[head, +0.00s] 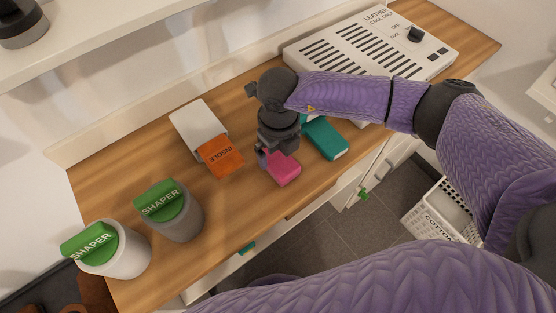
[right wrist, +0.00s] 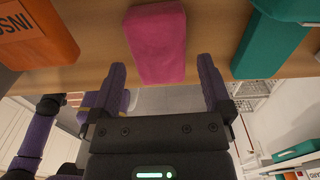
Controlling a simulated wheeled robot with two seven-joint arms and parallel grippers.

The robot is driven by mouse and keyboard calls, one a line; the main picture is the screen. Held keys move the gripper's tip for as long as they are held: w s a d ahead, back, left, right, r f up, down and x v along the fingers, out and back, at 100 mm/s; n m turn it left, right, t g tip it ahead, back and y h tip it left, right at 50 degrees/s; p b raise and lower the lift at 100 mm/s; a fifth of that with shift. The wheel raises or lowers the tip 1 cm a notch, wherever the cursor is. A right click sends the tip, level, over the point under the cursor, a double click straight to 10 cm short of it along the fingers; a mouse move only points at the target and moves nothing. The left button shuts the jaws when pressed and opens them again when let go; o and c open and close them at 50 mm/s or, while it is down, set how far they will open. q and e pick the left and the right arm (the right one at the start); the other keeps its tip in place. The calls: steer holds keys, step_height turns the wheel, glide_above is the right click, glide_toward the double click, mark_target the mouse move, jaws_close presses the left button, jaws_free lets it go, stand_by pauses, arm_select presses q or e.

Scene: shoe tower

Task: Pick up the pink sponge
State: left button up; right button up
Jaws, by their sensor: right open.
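The pink sponge (head: 282,169) lies on the wooden counter between an orange box and a teal block. It also shows in the right wrist view (right wrist: 155,42), ahead of the fingers and in line with the space between them. My right gripper (head: 264,158) is just beside the sponge at its upper left in the head view. In the right wrist view its two purple fingers (right wrist: 163,84) are spread apart with nothing between the tips. Whether a finger touches the sponge I cannot tell. My left gripper is not in view.
An orange insole box (head: 220,156) with a white sleeve (head: 197,126) lies left of the sponge. A teal block (head: 325,138) lies close on its right. Two green-lidded shaper pots (head: 172,215) stand at the left. A white vented unit (head: 372,50) is behind. The counter's front edge is near.

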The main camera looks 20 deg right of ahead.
mark_target(279, 159)
steer(key=f, duration=0.2)
steer(key=f+b, duration=0.1)
steer(key=shift+s+f, duration=0.25)
steer(key=shift+f, duration=0.15)
steer(key=shift+c, duration=0.7)
steer(key=c, duration=0.9)
step_height(279, 159, up, 9)
steer(key=p, duration=0.3)
steer(key=shift+w+r, duration=0.1)
steer(key=shift+r, duration=0.1)
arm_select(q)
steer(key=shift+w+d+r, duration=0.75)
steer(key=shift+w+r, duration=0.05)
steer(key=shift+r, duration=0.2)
arm_select(e)
steer(key=shift+r, duration=0.4)
